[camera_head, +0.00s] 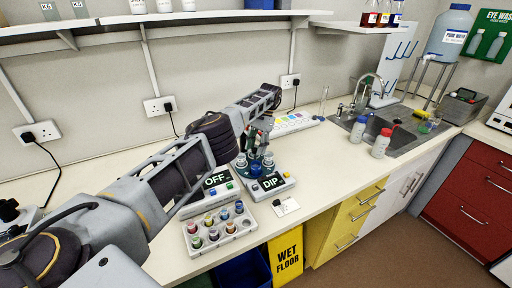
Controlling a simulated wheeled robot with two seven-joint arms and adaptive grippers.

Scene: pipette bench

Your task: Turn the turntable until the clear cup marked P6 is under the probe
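The turntable (255,168) is a small teal base with a few clear cups (241,160) around it, standing on the bench behind a box whose screen reads DIP (271,181). The cup markings are too small to read, so I cannot tell which cup is P6. The probe cannot be made out clearly among the parts above the turntable. My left arm reaches in from the lower left, and its gripper (258,138) is just above the turntable, small and partly covered by the arm. Whether its fingers are open or touch anything is unclear. My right gripper is out of view.
A box reading OFF (216,181) stands left of the turntable. A tray of coloured vials (216,243) sits in front of it, near the bench edge. A white rack (292,124) lies behind. Two bottles (381,144) stand near the sink (398,128). The bench between is mostly clear.

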